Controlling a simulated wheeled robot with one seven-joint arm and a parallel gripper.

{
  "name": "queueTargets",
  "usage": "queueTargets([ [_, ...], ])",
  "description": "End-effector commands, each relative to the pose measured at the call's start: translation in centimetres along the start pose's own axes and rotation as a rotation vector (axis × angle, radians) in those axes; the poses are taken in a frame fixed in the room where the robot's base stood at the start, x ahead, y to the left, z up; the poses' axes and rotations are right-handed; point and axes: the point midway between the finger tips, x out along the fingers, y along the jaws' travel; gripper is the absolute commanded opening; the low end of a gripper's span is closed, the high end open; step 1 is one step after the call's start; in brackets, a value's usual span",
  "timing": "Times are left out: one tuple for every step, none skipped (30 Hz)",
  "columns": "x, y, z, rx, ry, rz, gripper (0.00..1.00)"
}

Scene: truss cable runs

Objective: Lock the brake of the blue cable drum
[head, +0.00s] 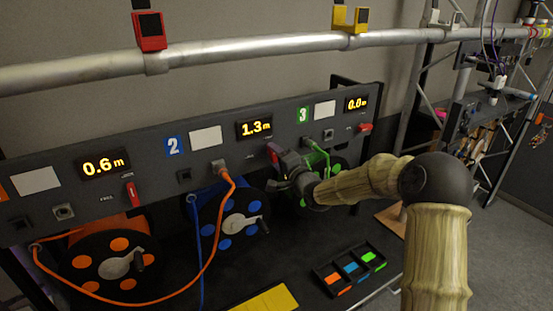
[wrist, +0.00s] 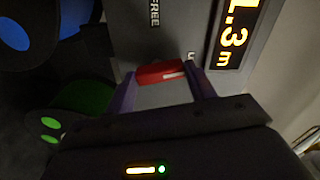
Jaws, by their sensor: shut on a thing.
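The blue cable drum (head: 240,224) hangs below the panel, under the blue 2 sign (head: 174,146), with a silver crank on its face. Its display (head: 254,128) reads 1.3 m, and shows in the wrist view (wrist: 236,32). My gripper (head: 277,162) is at the panel below and right of that display. In the wrist view my gripper's purple fingers (wrist: 163,80) are shut on the red brake lever (wrist: 161,71). A FREE label (wrist: 154,12) is beside it; another label is mostly hidden. I cannot tell the lever's exact setting.
The orange drum (head: 105,262) is at left, with its red lever (head: 131,195) pointing down. The green drum (head: 325,170) is partly behind my arm. An orange cable (head: 213,245) loops in front. A tray of coloured blocks (head: 333,285) sits below. A pipe (head: 250,45) runs above.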

Motion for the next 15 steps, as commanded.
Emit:
queueTargets([
  [-0.05, 0.14, -0.21, 0.037, 0.003, 0.001, 0.32],
  [-0.04, 0.13, -0.18, 0.058, 0.002, 0.001, 0.32],
  [-0.04, 0.14, -0.17, 0.085, 0.002, 0.002, 0.32],
  [-0.04, 0.13, -0.18, 0.103, 0.002, 0.002, 0.32],
  [-0.04, 0.11, -0.19, 0.120, 0.002, 0.002, 0.32],
  [-0.04, 0.13, -0.21, 0.141, 0.003, 0.002, 0.32],
  [-0.03, 0.12, -0.19, 0.154, 0.002, 0.002, 0.32],
  [-0.03, 0.11, -0.18, 0.167, 0.002, 0.001, 0.32],
  [-0.03, 0.13, -0.20, 0.181, 0.002, 0.001, 0.32],
  [-0.04, 0.14, -0.22, 0.191, 0.003, 0.001, 0.32],
  [-0.04, 0.15, -0.23, 0.199, 0.003, 0.001, 0.32],
  [-0.03, 0.14, -0.23, 0.208, 0.003, 0.001, 0.32],
  [-0.03, 0.13, -0.22, 0.213, 0.003, 0.001, 0.32],
  [-0.03, 0.12, -0.21, 0.217, 0.002, 0.001, 0.32],
  [-0.02, 0.11, -0.20, 0.221, 0.002, 0.001, 0.32],
])
